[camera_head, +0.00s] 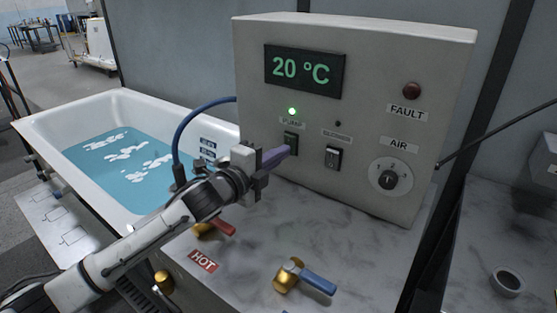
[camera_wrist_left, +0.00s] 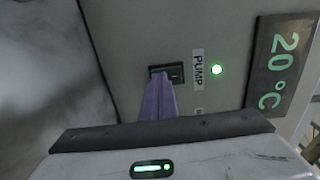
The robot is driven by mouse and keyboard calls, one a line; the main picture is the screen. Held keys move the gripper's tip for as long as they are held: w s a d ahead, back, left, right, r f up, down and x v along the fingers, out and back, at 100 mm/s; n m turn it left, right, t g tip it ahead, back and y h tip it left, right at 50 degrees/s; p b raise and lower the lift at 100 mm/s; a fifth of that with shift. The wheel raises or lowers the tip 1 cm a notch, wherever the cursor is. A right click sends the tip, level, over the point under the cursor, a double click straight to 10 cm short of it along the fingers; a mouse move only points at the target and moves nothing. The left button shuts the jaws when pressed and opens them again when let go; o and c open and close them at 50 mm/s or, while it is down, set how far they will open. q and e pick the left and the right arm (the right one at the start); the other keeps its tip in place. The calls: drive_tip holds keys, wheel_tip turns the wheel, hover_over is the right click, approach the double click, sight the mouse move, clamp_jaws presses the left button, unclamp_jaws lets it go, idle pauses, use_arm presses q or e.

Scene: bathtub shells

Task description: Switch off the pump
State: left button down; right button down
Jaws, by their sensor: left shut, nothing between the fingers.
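The pump switch (camera_head: 291,143) is a black rocker on the grey control box (camera_head: 440,70), under a lit green lamp (camera_head: 292,111). In the left wrist view the switch (camera_wrist_left: 172,70) sits beside the PUMP label (camera_wrist_left: 198,70) and the lit lamp (camera_wrist_left: 216,70). My left gripper (camera_head: 284,153) is shut and empty, its purple fingers pointing at the switch. In the left wrist view the fingertips (camera_wrist_left: 157,82) overlap the switch's edge; I cannot tell whether they touch it. My right gripper is not in view.
A second rocker switch (camera_head: 333,157) with an unlit lamp (camera_head: 338,124) is just to the right. The AIR knob (camera_head: 391,178) and FAULT lamp (camera_head: 412,91) are further right. Red (camera_head: 222,226) and blue (camera_head: 318,282) tap handles stand below. The bathtub (camera_head: 60,115) holds water at left.

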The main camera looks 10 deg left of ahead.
use_arm(q)
drive_tip(key=shift+w+f+t+b, duration=0.1)
drive_tip(key=shift+f+t+b, duration=0.2)
drive_tip(key=shift+f+b, duration=0.4)
drive_tip(key=shift+h, duration=0.3)
drive_tip(key=r+p, duration=0.1)
drive_tip(key=r, duration=0.9)
drive_tip(key=shift+d+r+p, duration=0.2)
drive_tip(key=shift+p, duration=0.1)
drive_tip(key=shift+a+r, duration=0.2)
drive_tip(key=shift+r, duration=0.25)
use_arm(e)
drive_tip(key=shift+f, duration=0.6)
use_arm(q)
drive_tip(key=shift+f, duration=0.1)
